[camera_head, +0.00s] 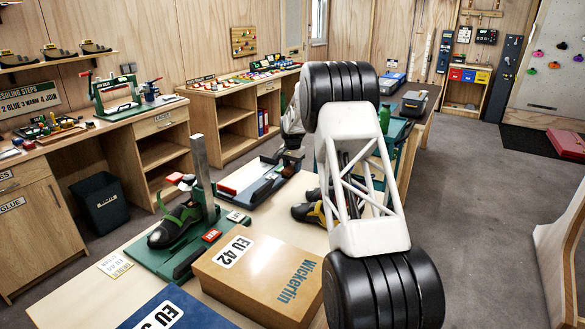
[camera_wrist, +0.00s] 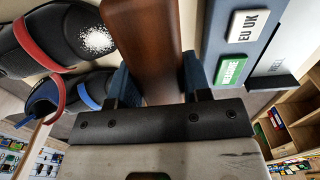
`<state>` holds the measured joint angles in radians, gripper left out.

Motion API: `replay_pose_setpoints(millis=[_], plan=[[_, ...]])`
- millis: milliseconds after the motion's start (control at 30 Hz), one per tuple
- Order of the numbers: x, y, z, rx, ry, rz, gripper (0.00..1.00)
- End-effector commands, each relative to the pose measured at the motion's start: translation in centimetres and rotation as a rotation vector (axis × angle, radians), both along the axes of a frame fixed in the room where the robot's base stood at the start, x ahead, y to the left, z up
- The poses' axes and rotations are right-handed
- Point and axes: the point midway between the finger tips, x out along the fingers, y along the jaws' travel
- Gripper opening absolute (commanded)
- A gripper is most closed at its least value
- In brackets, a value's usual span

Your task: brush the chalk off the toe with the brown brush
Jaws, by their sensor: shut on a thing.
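My gripper (camera_wrist: 160,84) is shut on the brown brush (camera_wrist: 155,40), whose wooden body runs up out of the wrist view between the two blue-grey fingers. Its bristles are not visible. A dark shoe with a red strap (camera_wrist: 30,42) is at the upper left of the wrist view. White chalk (camera_wrist: 97,40) lies on its toe, left of the brush, with a gap between them in the picture. A second dark shoe with a blue strap (camera_wrist: 88,88) lies below it. In the head view my arm mostly hides the gripper and brush.
A green fixture (camera_head: 150,250) holds a dark shoe with green straps (camera_head: 175,224) at the bench's left. An orange-brown box (camera_head: 255,275) and a blue box (camera_head: 175,308) stand in front. Dark shoes with yellow (camera_head: 308,213) show beside my arm. Labelled blocks (camera_wrist: 240,28) stand right of the brush.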

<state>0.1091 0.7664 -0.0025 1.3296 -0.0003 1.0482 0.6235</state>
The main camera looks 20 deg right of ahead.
Motion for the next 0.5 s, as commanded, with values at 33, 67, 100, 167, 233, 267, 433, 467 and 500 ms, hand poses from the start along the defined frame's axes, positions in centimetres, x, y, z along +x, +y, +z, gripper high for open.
replay_pose_setpoints(millis=[33, 67, 100, 167, 233, 267, 433, 467, 500], plan=[[0.1, 0.2, 0.1, -0.001, -0.001, 0.002, 0.25], [0.1, 0.3, 0.1, -0.001, -0.001, 0.004, 0.25], [0.2, 0.5, 0.2, -0.002, -0.001, 0.007, 0.25], [0.4, 1.0, 0.3, -0.004, -0.002, 0.014, 0.25], [0.6, 1.9, 0.6, -0.008, -0.002, 0.026, 0.25], [0.8, 2.4, 0.7, -0.010, -0.002, 0.033, 0.25], [1.9, 6.2, 1.9, -0.028, -0.004, 0.087, 0.25], [2.1, 7.0, 2.2, -0.032, -0.005, 0.099, 0.25], [2.4, 8.2, 2.5, -0.036, -0.006, 0.115, 0.25]])
